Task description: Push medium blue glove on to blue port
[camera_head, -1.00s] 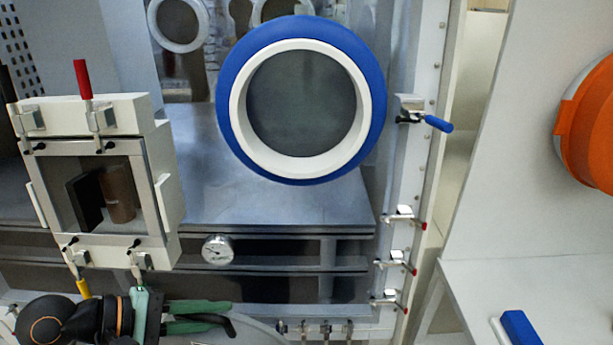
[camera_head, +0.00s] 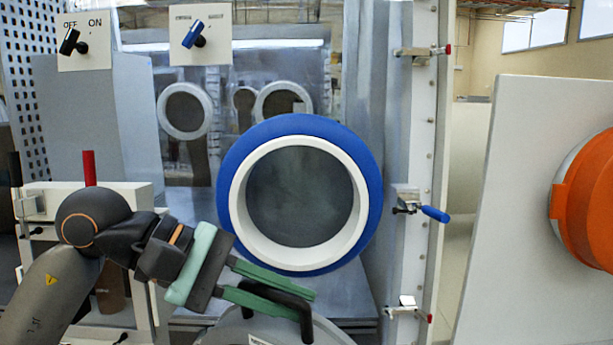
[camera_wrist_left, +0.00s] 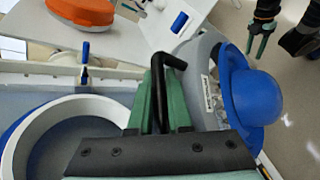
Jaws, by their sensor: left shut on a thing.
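The blue port (camera_head: 300,124) is a round opening with a blue outer ring and a white inner ring, in the middle of the head view. Its white ring shows at the left of the wrist view (camera_wrist_left: 20,140). My left gripper (camera_head: 308,305) has green fingers shut on a black bent handle (camera_head: 285,294), below the port. Behind the handle is a grey round holder (camera_wrist_left: 203,60) bearing the blue glove (camera_wrist_left: 258,98), a domed shape, in the left wrist view. The glove is hidden in the head view. My right gripper (camera_wrist_left: 259,40) shows small; its opening is unclear.
An orange round cover (camera_head: 588,200) is on a white panel at the right. A blue-handled latch (camera_head: 432,213) sits right of the port. A cream box with a red lever (camera_head: 89,168) stands at left, partly behind my left arm.

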